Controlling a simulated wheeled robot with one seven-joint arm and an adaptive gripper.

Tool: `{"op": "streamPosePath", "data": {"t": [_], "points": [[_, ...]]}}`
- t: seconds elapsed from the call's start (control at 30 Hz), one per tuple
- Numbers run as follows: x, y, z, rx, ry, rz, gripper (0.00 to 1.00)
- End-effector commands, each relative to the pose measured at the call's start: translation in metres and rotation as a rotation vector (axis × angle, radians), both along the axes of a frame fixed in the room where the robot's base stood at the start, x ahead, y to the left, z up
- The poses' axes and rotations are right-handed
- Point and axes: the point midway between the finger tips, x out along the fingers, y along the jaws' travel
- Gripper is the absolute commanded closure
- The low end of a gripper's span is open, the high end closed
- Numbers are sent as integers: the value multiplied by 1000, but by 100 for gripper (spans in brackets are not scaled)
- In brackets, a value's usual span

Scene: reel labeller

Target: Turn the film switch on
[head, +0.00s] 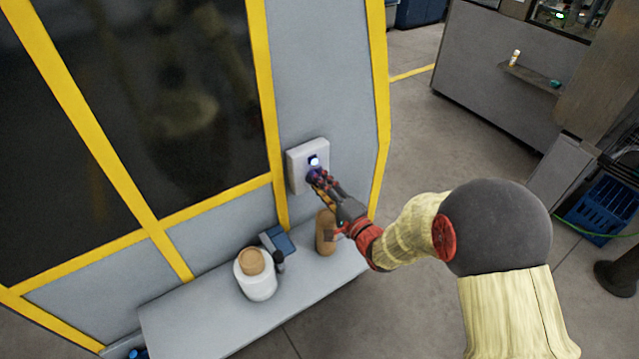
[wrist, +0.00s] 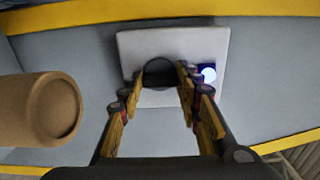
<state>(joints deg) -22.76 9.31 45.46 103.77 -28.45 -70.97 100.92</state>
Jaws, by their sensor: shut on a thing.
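The film switch is a dark round knob (wrist: 160,72) on a pale square plate (head: 298,172) fixed to the grey machine wall. The plate also shows in the wrist view (wrist: 135,45). A blue-framed lamp (head: 313,161) beside the knob glows white, and it shows bright in the wrist view (wrist: 208,73). My gripper (head: 316,177) reaches the plate, with its fingers on both sides of the knob, shut on it. In the head view the fingers mostly hide the knob. I cannot tell the knob's turn angle.
Below the plate, a grey shelf (head: 190,315) holds a white roll with a brown core (head: 257,284), a blue box (head: 277,240) and a brown cylinder (head: 325,232). The cylinder (wrist: 35,108) stands close to my gripper's left in the wrist view. Yellow frame bars (head: 262,80) border the wall panel.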

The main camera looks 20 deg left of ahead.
Motion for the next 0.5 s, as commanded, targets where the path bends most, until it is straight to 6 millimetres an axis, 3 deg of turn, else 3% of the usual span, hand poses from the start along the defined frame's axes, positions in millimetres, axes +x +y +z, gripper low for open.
{"op": "streamPosePath", "data": {"t": [0.27, 0.3, 0.5], "points": [[0, -1, -2, -1, 3, -2, 91], [0, -1, -2, -1, 3, -2, 65], [0, -1, -1, -1, 2, -1, 54]]}}
